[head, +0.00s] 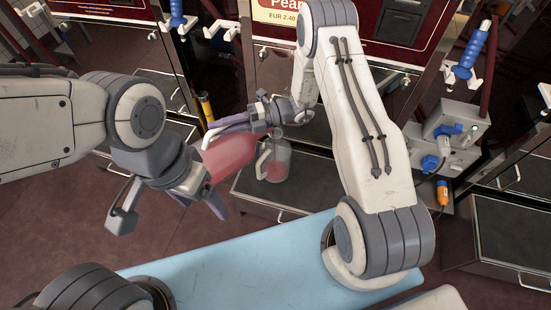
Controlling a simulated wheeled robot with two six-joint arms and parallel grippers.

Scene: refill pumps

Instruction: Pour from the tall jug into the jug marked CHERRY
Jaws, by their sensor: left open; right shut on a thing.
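A jug with red contents (229,155), which I take as the tall jug, is tilted far over, its right end close to the top of a clear jug. My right gripper (238,123) is shut on it near its pale handle. The clear jug (279,160) stands upright on a dark surface with its handle to the left and some pink low inside. I cannot read any CHERRY mark on it. My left gripper (207,195) is open at the lower left end of the tilted jug; whether it touches is unclear. No clear stream shows.
A dark tray-like unit (240,190) lies under the clear jug. Behind stand dispensers, one with a Pear sign (285,12). A blue nozzle (470,50) and a grey socket box (455,130) are at right.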

